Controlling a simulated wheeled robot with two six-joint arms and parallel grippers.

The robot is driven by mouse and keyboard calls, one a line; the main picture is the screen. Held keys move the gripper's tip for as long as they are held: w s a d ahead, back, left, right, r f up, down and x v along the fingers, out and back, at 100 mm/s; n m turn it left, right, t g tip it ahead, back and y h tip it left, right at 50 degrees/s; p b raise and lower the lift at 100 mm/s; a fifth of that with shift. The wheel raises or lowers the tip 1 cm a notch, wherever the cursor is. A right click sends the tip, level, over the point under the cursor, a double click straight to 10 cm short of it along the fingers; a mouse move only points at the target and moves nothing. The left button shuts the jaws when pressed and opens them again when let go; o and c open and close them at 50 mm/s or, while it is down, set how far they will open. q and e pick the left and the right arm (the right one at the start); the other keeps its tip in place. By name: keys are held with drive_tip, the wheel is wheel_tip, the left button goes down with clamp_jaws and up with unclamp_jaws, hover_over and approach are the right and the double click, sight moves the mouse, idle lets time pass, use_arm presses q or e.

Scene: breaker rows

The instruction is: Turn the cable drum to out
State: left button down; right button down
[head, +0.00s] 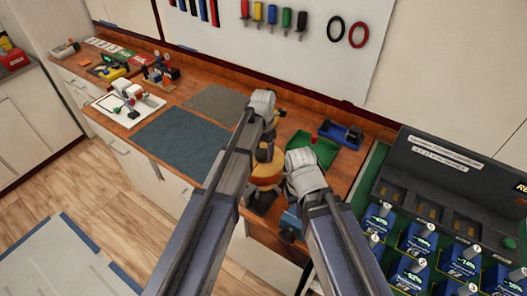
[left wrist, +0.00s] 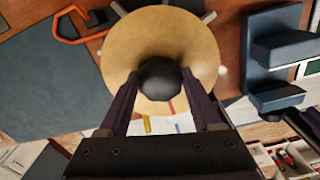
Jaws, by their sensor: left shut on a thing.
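The cable drum (head: 266,174) is a tan round disc on the bench, partly hidden behind my left arm in the head view. In the left wrist view its tan face (left wrist: 130,45) fills the middle, with a dark round knob (left wrist: 160,76) at its centre. My left gripper (left wrist: 163,88) has one finger on each side of this knob and is shut on it. Coloured marks, red and yellow among them, show beside the drum (left wrist: 172,122). My right arm's pale wrist is over the bench just right of the drum; its gripper fingers are hidden.
A blue block-like fixture (left wrist: 275,60) stands close right of the drum. A green tray (head: 322,150) and a dark blue holder (head: 340,134) lie behind my right wrist. A blue-grey mat (head: 185,140) leaves clear room at left. A breaker panel (head: 440,170) stands at right.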

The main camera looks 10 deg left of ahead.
use_arm(q)
drive_tip(key=shift+c, duration=0.3)
unclamp_jaws()
wheel_tip(320, 180, up, 8)
drive_tip(key=p, duration=0.8)
drive_tip(key=shift+f, duration=0.1)
use_arm(e)
wheel_tip(320, 180, up, 8)
drive_tip(key=shift+f, duration=0.1)
